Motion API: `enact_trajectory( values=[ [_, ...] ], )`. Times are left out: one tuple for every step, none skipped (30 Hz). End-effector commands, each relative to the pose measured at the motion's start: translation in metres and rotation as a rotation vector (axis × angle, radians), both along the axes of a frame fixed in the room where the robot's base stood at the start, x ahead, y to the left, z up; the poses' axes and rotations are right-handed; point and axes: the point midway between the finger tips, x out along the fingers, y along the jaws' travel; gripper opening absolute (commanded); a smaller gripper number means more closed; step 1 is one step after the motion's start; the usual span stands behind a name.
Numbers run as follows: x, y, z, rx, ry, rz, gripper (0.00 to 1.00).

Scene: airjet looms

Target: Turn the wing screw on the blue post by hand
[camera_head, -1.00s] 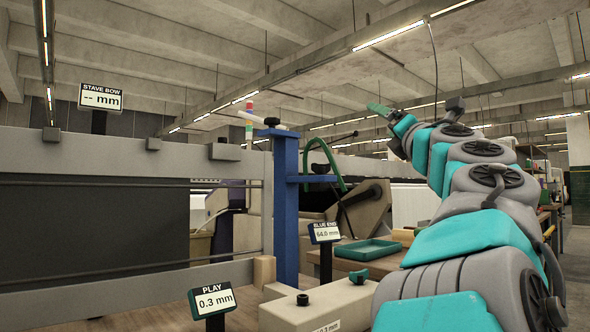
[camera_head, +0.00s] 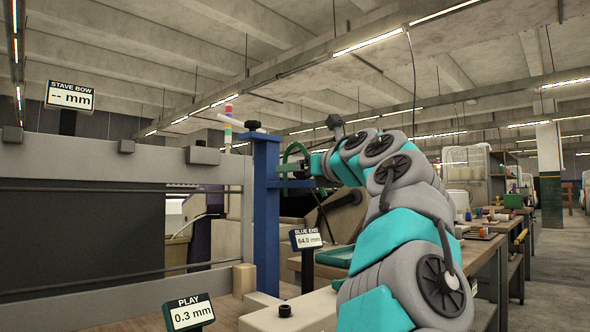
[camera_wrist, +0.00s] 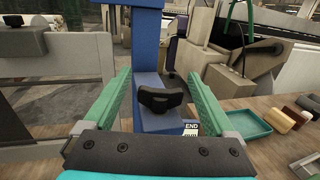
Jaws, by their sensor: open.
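The blue post (camera_head: 266,210) stands upright at the right end of the grey beam, with a short blue arm at its side. The black wing screw (camera_wrist: 160,98) sits on that blue part and shows in the middle of the wrist view. My gripper (camera_head: 290,169) is beside the post at the height of the short arm. In the wrist view my gripper (camera_wrist: 160,88) is open, with one green finger on each side of the wing screw. A gap shows between the screw and each finger. My gripper largely hides the screw in the head view.
The BLUE END display (camera_head: 307,238) stands below my gripper. The PLAY display (camera_head: 189,313) is at the lower left and the STAVE BOW display (camera_head: 70,96) at the upper left. A green tray (camera_wrist: 249,124) lies on the wooden bench to the right.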

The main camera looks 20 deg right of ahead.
Motion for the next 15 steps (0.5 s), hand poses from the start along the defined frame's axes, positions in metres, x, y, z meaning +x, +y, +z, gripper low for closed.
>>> enact_trajectory(
  values=[
    [0.005,-0.001,0.001,0.001,0.002,0.000,0.90],
    [0.008,-0.001,0.001,0.001,0.002,-0.001,0.90],
    [0.011,-0.001,0.001,0.001,0.001,-0.001,0.90],
    [0.013,0.000,0.001,0.001,0.001,-0.001,0.90],
    [0.015,0.000,0.001,0.001,0.000,0.000,0.90],
    [0.017,0.000,0.001,0.002,-0.001,0.000,0.90],
    [0.019,0.000,0.001,0.002,-0.001,-0.001,0.90],
    [0.020,0.001,0.001,0.002,-0.002,-0.001,0.90],
    [0.021,0.001,0.001,0.002,-0.002,-0.001,0.90],
    [0.021,0.001,0.001,0.002,-0.002,-0.001,0.90],
    [0.021,0.001,0.001,0.002,-0.002,-0.001,0.90],
    [0.022,0.001,0.001,0.003,-0.002,-0.001,0.90],
    [0.022,0.001,0.000,0.003,-0.002,-0.001,0.90],
    [0.022,0.001,0.000,0.003,-0.002,-0.001,0.90],
    [0.022,0.001,0.000,0.003,-0.002,-0.001,0.90]
  ],
)
